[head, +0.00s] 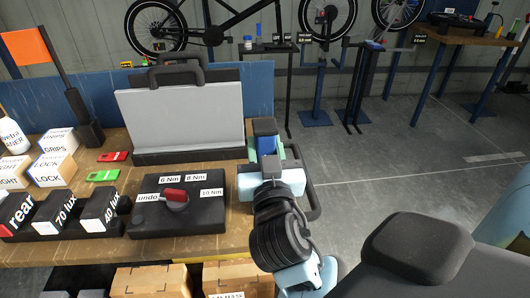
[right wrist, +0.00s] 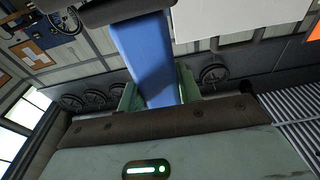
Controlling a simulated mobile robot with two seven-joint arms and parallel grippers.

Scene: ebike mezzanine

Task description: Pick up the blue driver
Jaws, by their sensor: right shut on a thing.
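The blue driver (head: 265,127) is at the right end of the wooden bench, to the right of the grey case. My right gripper (head: 266,158) is shut on it. In the right wrist view the blue driver (right wrist: 146,55) stands between the two green fingers of my right gripper (right wrist: 160,92), reaching up to a dark part at the top edge. The driver's lower part is hidden by the gripper. I cannot tell whether the driver touches anything else. My left gripper is not in view.
The grey case (head: 185,118) stands left of my right gripper. A black torque box (head: 150,222) with a red knob (head: 175,196) lies nearer on the bench (head: 236,238). Dark cases and white boxes crowd the left. Open floor (head: 370,175) lies right of the bench.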

